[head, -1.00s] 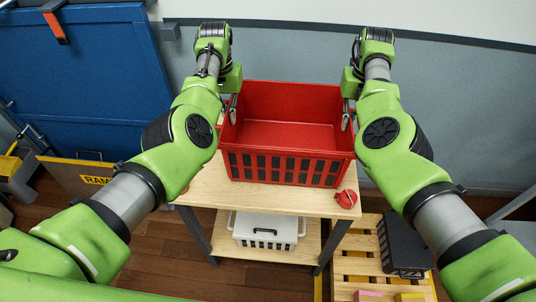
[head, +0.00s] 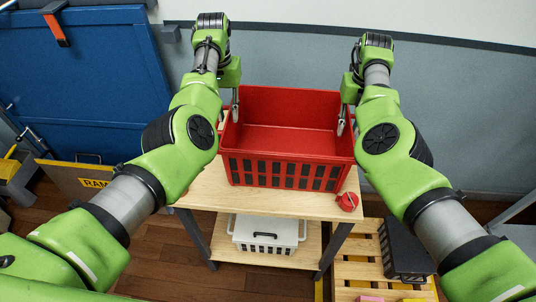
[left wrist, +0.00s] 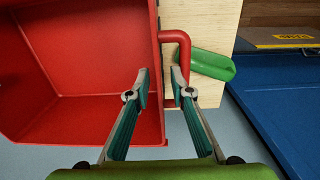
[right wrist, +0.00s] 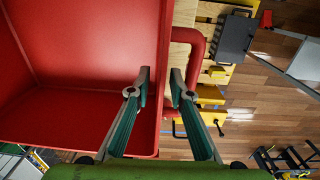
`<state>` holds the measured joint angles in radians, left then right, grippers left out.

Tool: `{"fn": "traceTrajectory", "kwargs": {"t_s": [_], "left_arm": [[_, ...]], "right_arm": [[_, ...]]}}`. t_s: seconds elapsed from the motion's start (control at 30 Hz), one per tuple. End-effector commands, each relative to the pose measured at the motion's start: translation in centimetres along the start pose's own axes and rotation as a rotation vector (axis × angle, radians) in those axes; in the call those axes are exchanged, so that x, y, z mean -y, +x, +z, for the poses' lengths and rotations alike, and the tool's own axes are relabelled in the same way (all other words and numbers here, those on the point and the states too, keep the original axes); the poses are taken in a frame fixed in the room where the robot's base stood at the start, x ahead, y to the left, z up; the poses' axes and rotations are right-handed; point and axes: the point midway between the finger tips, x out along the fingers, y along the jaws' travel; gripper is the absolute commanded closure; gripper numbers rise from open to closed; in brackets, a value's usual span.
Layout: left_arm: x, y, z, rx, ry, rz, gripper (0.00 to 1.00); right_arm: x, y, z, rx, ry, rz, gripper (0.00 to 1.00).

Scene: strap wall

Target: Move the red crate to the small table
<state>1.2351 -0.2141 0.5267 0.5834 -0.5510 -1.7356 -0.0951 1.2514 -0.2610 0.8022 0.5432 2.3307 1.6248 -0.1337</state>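The red crate (head: 290,139) is empty and stands upright on a wooden-topped table (head: 205,192) with a lower shelf. My left gripper (head: 235,114) is at the crate's left side. In the left wrist view its fingers (left wrist: 160,85) are open, with the crate's wall edge between them and a red side handle (left wrist: 186,60) just beyond. My right gripper (head: 342,125) is at the right side. In the right wrist view its fingers (right wrist: 160,85) are open around the wall line, beside the other handle (right wrist: 198,55). Contact cannot be told.
A red round item (head: 348,201) lies at the table's front right corner. A green object (left wrist: 212,65) lies beside the crate. A white bin (head: 266,230) is on the lower shelf. A pallet (head: 355,270) with a black box (head: 405,250) stands right. The wall is close behind.

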Motion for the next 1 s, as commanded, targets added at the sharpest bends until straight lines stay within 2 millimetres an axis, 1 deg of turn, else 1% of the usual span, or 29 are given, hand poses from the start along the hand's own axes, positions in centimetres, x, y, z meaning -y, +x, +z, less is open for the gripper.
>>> {"fn": "traceTrajectory", "kwargs": {"t_s": [0.03, 0.2, 0.37, 0.47, 0.57, 0.8, 0.9, 1.0], "left_arm": [[0.0, -0.9, -0.1, -0.004, 0.0, 0.0, 0.79], [-0.1, -3.2, -0.1, -0.001, 0.002, 0.001, 0.79], [-0.2, -4.2, 0.0, 0.001, 0.002, 0.002, 0.79], [-0.2, -4.4, 0.0, 0.001, 0.002, 0.002, 0.79], [-0.2, -4.4, 0.0, 0.001, 0.002, 0.002, 0.79], [-0.2, -4.4, 0.0, 0.001, 0.002, 0.002, 0.79], [-0.2, -4.4, 0.0, 0.001, 0.002, 0.002, 0.79], [-0.2, -4.4, 0.0, 0.001, 0.002, 0.003, 0.79]], "right_arm": [[0.1, 0.0, 0.0, 0.001, 0.002, -0.002, 0.79], [0.1, 0.0, 0.0, 0.0, 0.002, -0.002, 0.79], [0.1, -0.1, 0.0, 0.001, 0.002, -0.002, 0.79], [0.1, -0.8, 0.1, 0.003, 0.002, -0.002, 0.79], [0.0, -2.2, 0.1, 0.004, 0.002, 0.0, 0.79], [-0.1, -7.4, 0.1, 0.004, 0.0, 0.0, 0.79], [-0.1, -9.3, 0.1, 0.003, 0.0, 0.001, 0.79], [-0.1, -10.7, 0.1, 0.002, 0.0, 0.001, 0.79]]}}
